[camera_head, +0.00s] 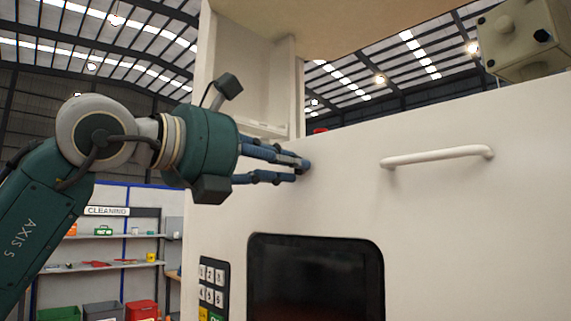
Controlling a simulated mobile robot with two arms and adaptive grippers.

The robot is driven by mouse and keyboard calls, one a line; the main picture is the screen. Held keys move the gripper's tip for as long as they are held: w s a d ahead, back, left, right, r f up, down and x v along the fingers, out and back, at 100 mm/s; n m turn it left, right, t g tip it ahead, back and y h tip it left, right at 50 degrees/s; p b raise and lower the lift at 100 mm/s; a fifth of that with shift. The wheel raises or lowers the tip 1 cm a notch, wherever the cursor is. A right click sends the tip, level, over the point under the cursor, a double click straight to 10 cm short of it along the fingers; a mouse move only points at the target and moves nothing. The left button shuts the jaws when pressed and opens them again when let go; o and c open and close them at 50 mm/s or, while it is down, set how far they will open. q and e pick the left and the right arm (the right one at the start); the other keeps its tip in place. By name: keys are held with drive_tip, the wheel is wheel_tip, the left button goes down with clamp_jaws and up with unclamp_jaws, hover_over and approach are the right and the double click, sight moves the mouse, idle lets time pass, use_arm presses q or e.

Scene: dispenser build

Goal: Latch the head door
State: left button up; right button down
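A large off-white front panel (440,220), which looks like the head door, fills the right half of the head view. It carries a pale horizontal bar handle (437,157). My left gripper (301,171) reaches in from the left, with its blue fingers against or just in front of the panel's upper left part. The fingers converge towards their tips with a narrow gap. Whether they hold anything is unclear, and any latch there is hidden behind them. I cannot tell whether the panel is fully closed. My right gripper is out of view.
A dark window (315,280) and a keypad (213,285) sit low on the machine. A pale column (250,80) rises behind the panel. A beige box with dark knobs (522,40) is at upper right. Shelves (105,266) stand in the left background.

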use_arm(q)
drive_tip(key=v, duration=1.2)
idle(0.5)
